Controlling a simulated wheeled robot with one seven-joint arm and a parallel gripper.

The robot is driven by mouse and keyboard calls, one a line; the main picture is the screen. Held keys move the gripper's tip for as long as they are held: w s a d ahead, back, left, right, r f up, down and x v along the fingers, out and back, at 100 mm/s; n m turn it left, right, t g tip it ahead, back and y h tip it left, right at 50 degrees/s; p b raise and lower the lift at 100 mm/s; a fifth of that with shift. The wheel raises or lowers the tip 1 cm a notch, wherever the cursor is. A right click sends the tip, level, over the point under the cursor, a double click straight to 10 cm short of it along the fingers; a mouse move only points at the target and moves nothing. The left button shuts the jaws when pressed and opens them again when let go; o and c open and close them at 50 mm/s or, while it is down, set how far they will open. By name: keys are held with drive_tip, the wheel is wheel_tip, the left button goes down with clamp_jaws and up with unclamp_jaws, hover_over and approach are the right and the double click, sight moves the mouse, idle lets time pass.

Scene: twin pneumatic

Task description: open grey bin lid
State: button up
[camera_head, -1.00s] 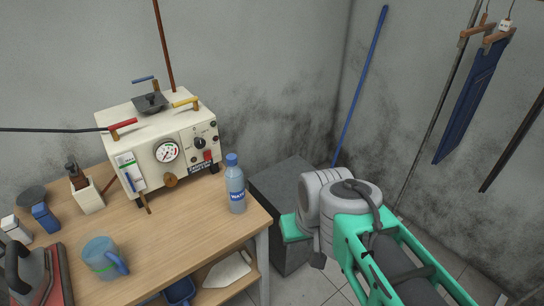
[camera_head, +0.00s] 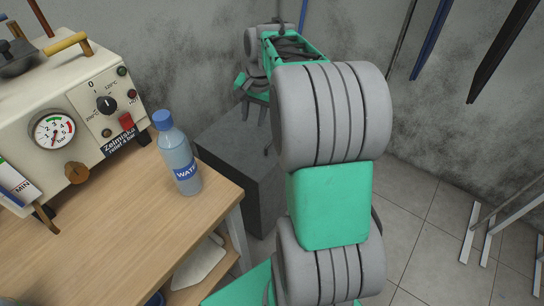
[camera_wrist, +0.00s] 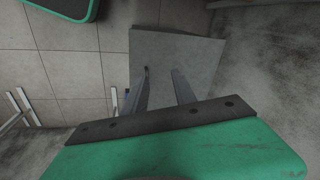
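The grey bin is a dark box beside the table; its side (camera_head: 250,185) shows in the head view. Its flat lid (camera_head: 220,138) looks shut. In the wrist view the lid (camera_wrist: 190,52) is a plain grey surface beyond the fingers. My gripper (camera_head: 254,115) is over the back part of the lid, with its fingers pointing down. In the wrist view my gripper (camera_wrist: 161,72) has its two fingers apart with nothing between them. I cannot tell whether the fingertips touch the lid. My arm hides the right part of the bin.
A wooden table (camera_head: 130,230) stands left of the bin, with a water bottle (camera_head: 178,155) near its edge and a cream pressure machine (camera_head: 80,110) behind. Walls close in behind the bin. Metal stand legs (camera_head: 480,235) stand on the tiled floor at right, where there is free room.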

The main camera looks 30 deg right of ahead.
sight(272, 141)
drive_tip(key=w+d+f+m+b, duration=0.1)
drive_tip(key=d+f, duration=0.2)
drive_tip(key=f, duration=0.3)
drive_tip(key=w+d+f+m+b, duration=0.1)
drive_tip(key=d+f+b, duration=0.1)
drive_tip(key=f, duration=0.3)
drive_tip(key=w+d+f+m+b, duration=0.1)
drive_tip(key=d+f+m, duration=0.1)
drive_tip(key=d+f, duration=0.2)
drive_tip(key=shift+b+x, duration=0.35)
drive_tip(key=shift+x, duration=0.95)
drive_tip(key=shift+d, duration=0.15)
clamp_jaws()
